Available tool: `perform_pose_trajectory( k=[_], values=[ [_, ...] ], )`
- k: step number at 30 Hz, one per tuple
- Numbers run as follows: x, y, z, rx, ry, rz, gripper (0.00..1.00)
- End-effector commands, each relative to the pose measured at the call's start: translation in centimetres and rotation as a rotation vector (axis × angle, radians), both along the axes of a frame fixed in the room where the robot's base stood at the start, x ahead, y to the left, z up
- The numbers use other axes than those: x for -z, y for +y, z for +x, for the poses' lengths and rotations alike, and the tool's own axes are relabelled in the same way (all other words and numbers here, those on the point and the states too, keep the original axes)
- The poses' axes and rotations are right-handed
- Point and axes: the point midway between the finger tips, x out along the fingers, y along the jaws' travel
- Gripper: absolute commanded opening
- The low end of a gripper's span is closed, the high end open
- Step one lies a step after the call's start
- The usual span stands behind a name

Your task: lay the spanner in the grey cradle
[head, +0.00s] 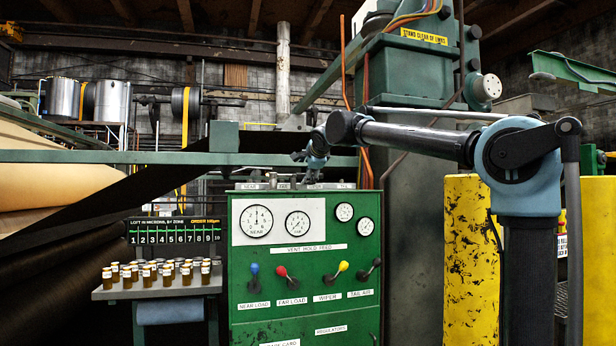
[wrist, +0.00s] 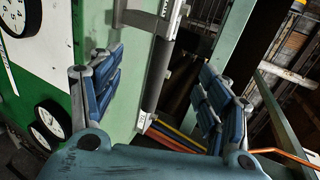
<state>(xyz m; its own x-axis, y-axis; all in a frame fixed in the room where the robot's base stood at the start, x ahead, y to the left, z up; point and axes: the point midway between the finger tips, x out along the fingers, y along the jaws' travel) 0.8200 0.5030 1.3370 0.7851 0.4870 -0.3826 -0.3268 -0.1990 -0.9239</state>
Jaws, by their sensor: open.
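My gripper (head: 311,172) is over the top of the green cabinet, near its back right. In the wrist view its blue fingers (wrist: 163,62) are spread wide, with nothing clearly held between them. Small grey pieces (head: 270,181) lie along the cabinet top behind labels that read NEAR, FAR and TAIL. I cannot tell which of these is the spanner and which is the grey cradle.
The green cabinet (head: 300,262) carries gauges and coloured levers on its front. A shelf of small brown bottles (head: 158,290) stands at left. Orange conduits (head: 368,130) rise close behind my gripper. Yellow posts (head: 470,260) stand at right.

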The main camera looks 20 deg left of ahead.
Motion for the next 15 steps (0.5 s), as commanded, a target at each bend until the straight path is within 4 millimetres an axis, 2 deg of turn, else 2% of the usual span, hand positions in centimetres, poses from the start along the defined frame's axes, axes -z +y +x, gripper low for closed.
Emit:
perform_pose_trajectory(
  k=[15],
  values=[
    [-0.8,-1.0,-1.7,-0.001,0.001,0.001,0.70]
  ],
)
